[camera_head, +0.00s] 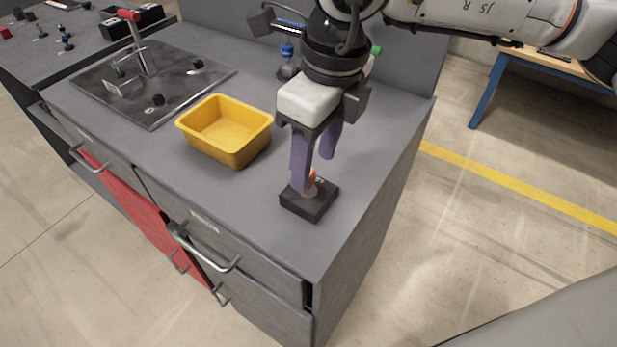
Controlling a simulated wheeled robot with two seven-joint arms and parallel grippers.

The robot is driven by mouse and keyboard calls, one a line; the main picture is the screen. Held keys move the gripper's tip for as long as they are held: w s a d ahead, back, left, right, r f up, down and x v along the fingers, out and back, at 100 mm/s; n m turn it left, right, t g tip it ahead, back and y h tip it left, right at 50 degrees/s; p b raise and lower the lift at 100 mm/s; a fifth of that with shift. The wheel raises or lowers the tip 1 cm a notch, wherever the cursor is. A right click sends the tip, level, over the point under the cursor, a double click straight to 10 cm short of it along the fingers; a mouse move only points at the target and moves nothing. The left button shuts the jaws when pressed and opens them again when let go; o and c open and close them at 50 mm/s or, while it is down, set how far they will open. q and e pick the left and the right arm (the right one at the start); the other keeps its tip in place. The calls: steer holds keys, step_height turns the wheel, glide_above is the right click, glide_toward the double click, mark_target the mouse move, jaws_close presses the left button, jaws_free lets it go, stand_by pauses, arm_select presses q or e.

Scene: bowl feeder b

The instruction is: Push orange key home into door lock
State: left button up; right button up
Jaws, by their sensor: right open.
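The door lock (307,203) looks like a small dark block with a lighter round part on top, on the grey counter near its right front corner. The orange key (312,175) shows as a small orange patch just above the block, partly hidden by a finger. How deep it sits in the lock I cannot tell. My right gripper (314,172) points down over the block, with purple fingers apart, one in front of the key and one behind and to the right. My left gripper is not in view.
An empty yellow bin (226,131) stands left of the lock. A metal plate with a red-handled fixture (140,45) lies farther left. A blue-capped bottle (287,60) stands behind my right gripper. The counter's right edge is close to the lock.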

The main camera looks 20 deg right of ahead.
steer(key=shift+w+a+f+p, duration=0.1)
steer(key=shift+f+p, duration=0.05)
steer(key=shift+f, duration=0.6)
steer(key=shift+w+a+f+p, duration=0.1)
steer(key=shift+w+a+f, duration=0.05)
steer(key=shift+f, duration=0.65)
steer(key=shift+w+a+f+p, duration=0.1)
steer(key=shift+f+p, duration=0.05)
steer(key=shift+f, duration=0.6)
steer(key=c, duration=1.1)
steer(key=shift+r, duration=0.1)
step_height(320, 180, up, 10)
steer(key=shift+f+b, duration=0.1)
steer(key=shift+b, duration=0.4)
